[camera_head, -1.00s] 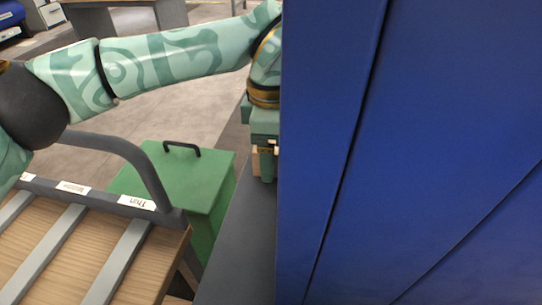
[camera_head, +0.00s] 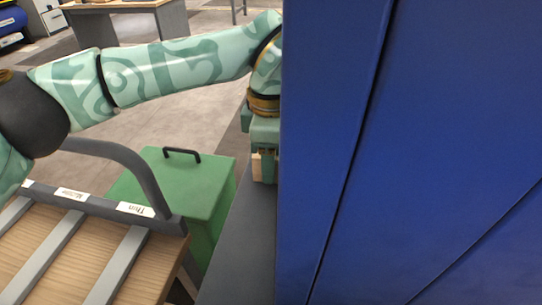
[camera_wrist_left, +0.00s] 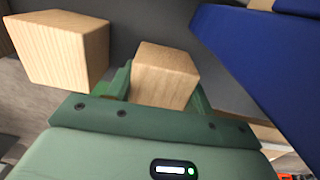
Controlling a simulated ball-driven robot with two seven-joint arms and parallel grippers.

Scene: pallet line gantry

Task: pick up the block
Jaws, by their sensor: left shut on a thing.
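My left gripper (camera_head: 264,168) points down over the dark grey surface (camera_head: 238,248), partly hidden behind a large blue panel. In the left wrist view my left gripper (camera_wrist_left: 165,88) is shut on a light wooden block (camera_wrist_left: 163,72), which sits between the two green fingers. A second wooden block (camera_wrist_left: 58,48) stands to the left of the fingers, apart from the held one. In the head view a small bit of wood (camera_head: 256,167) shows beside the fingers; I cannot tell which block it is. My right gripper is not in view.
The blue panel (camera_head: 420,150) fills the right half of the head view and also shows in the wrist view. A green box with a black handle (camera_head: 185,190) stands left of the grey surface. A slatted wooden rack with labels (camera_head: 90,250) is at lower left.

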